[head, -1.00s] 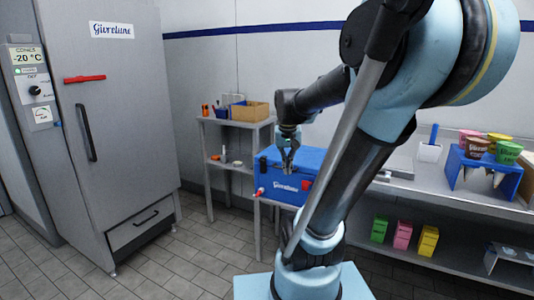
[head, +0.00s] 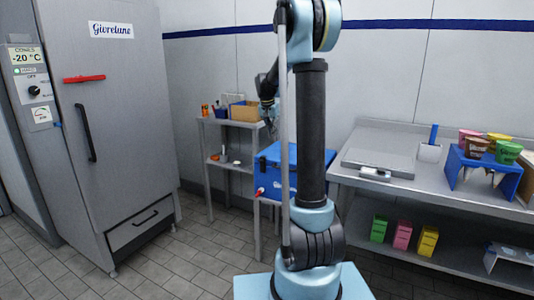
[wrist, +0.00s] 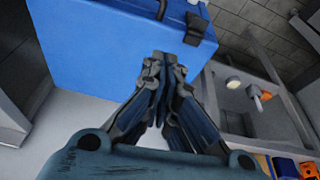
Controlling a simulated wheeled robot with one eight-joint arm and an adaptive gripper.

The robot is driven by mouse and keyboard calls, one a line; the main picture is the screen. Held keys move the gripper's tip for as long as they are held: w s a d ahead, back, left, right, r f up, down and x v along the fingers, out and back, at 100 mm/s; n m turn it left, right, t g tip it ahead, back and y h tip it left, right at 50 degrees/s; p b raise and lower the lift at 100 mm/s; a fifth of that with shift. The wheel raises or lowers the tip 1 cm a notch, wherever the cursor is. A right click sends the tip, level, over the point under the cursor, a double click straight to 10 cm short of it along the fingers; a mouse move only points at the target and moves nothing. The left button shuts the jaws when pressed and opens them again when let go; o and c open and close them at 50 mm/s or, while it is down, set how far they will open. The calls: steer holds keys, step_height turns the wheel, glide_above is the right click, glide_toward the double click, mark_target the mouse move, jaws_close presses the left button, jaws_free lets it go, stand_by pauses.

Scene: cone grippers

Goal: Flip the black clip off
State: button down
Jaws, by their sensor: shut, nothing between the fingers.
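A blue cooler box (head: 270,176) stands on a low stand and is partly hidden behind my arm in the head view. In the wrist view the box (wrist: 100,45) fills the upper left. A black clip (wrist: 196,28) shows near its right end, with a second dark piece at the top edge. My gripper (wrist: 160,62) is shut and empty, with its fingertips overlapping the box's lower edge in that view. I cannot tell whether they touch it. In the head view my gripper (head: 270,118) is partly hidden, above the box's left end.
A small grey shelf (head: 228,124) with trays and small tools stands left of the box.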

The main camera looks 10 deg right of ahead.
steer(key=m, duration=0.1)
glide_above(269, 155)
step_height(269, 155, down, 3)
steer(key=shift+s+a, duration=0.25)
steer(key=shift+s, duration=0.15)
steer(key=shift+f, duration=0.1)
steer(key=x, duration=1)
steer(key=shift+d, duration=0.15)
steer(key=shift+s+a, duration=0.65)
steer(key=shift+s, duration=0.2)
steer(key=shift+s+a, duration=0.55)
steer(key=shift+s, duration=0.2)
